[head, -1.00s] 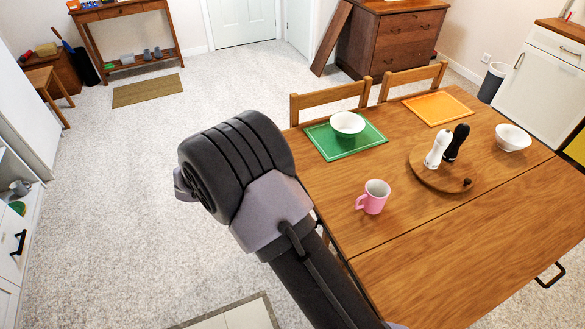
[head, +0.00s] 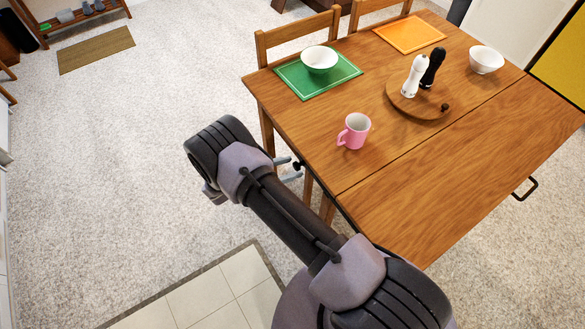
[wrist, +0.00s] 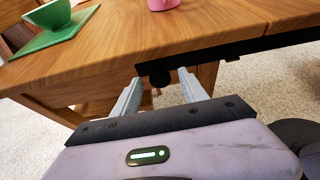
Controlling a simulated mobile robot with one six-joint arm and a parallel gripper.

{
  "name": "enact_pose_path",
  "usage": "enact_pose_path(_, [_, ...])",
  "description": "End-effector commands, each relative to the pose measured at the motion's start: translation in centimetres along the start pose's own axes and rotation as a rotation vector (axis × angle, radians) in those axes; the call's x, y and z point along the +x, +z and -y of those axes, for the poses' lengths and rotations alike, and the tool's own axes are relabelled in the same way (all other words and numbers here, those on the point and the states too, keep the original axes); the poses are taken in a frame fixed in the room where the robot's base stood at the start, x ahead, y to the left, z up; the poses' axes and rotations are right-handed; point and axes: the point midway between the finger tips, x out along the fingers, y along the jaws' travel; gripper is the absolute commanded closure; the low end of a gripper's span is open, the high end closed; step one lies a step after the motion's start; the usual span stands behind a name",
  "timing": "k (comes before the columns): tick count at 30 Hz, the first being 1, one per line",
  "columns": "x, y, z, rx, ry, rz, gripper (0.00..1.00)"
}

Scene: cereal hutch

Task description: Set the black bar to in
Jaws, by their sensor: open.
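A long black bar (wrist: 255,46) runs under the near edge of the wooden table in the wrist view. A round dark knob (wrist: 160,77) shows near its left end. My gripper (wrist: 160,88) is open, and its two pale fingers stand on either side of the knob in the picture. I cannot tell whether the fingertips reach around it, and I see no contact. In the head view my gripper (head: 292,169) is beside the table's left edge, below the tabletop, partly hidden by my arm.
The wooden table (head: 440,170) has a seam across its top. A pink mug (head: 354,131) stands near the gripper-side edge. A black looped handle (head: 525,188) hangs at the right edge. Carpet (head: 140,150) left of the table is clear.

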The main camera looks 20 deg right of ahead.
Motion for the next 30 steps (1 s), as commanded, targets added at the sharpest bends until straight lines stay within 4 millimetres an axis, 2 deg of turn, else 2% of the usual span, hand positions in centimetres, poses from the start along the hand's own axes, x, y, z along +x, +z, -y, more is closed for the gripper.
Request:
enact_pose_path(4, [1.26, -0.04, 0.04, 0.0, -0.001, -0.001, 0.49])
enact_pose_path(12, [1.44, 0.04, 0.01, 0.0, 0.0, -0.001, 0.49])
enact_pose_path(13, [1.43, 0.04, 0.0, 0.0, 0.0, -0.001, 0.51])
enact_pose_path(18, [1.42, 0.04, 0.01, 0.001, 0.0, -0.001, 0.84])
enact_pose_path(21, [1.41, 0.04, 0.01, 0.001, 0.0, -0.001, 1.0])
enact_pose_path(30, [1.41, 0.04, 0.02, 0.001, -0.001, -0.001, 1.0])
